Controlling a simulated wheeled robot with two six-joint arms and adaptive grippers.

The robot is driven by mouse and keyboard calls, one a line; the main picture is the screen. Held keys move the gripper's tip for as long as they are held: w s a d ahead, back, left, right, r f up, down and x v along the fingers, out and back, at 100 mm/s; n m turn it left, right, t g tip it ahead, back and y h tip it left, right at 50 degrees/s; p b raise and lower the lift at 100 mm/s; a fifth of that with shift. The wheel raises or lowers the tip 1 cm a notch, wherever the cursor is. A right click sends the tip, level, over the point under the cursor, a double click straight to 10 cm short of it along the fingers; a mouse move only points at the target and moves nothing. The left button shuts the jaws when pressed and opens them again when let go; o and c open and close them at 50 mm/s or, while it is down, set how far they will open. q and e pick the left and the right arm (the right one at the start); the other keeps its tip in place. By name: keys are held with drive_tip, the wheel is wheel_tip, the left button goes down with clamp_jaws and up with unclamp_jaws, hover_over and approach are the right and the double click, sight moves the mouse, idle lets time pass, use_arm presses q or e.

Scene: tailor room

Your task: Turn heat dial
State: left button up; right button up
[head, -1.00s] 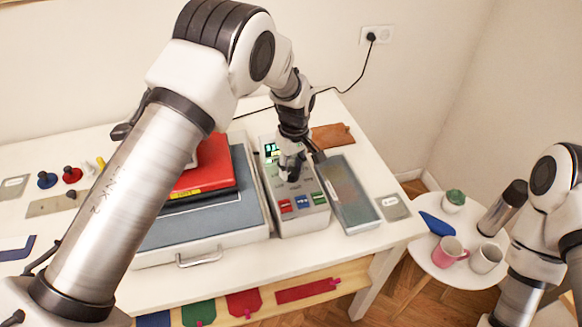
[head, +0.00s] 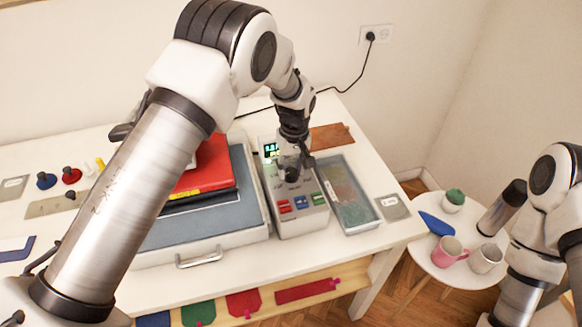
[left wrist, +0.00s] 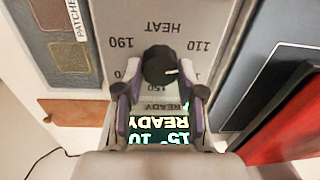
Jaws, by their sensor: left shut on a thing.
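The heat dial (left wrist: 160,66) is a round black knob with a white pointer mark, on a grey panel labelled HEAT with numbers around it. My left gripper (left wrist: 160,96) has one finger on each side of the dial and is shut on it. In the head view the left gripper (head: 291,172) points down onto the grey control box (head: 301,222) and hides most of the dial. The lit display (left wrist: 160,122) reads READY and shows partly between the fingers. My right arm is at the right edge; its gripper is not visible.
A grey tray (head: 352,205) lies close on the right. Mugs (head: 450,250) stand on a side table.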

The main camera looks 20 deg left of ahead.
use_arm(q)
drive_tip(key=m, duration=0.4)
drive_tip(key=shift+s+f+m, duration=0.15)
drive_tip(key=shift+f+m, duration=0.05)
drive_tip(key=shift+m, duration=0.1)
drive_tip(key=shift+d+m+p, duration=0.1)
drive_tip(key=shift+m+p, duration=0.35)
drive_tip(key=shift+m, duration=1.55)
drive_tip(key=o, duration=1)
drive_tip(key=shift+o, duration=0.7)
drive_tip(key=shift+w, duration=0.2)
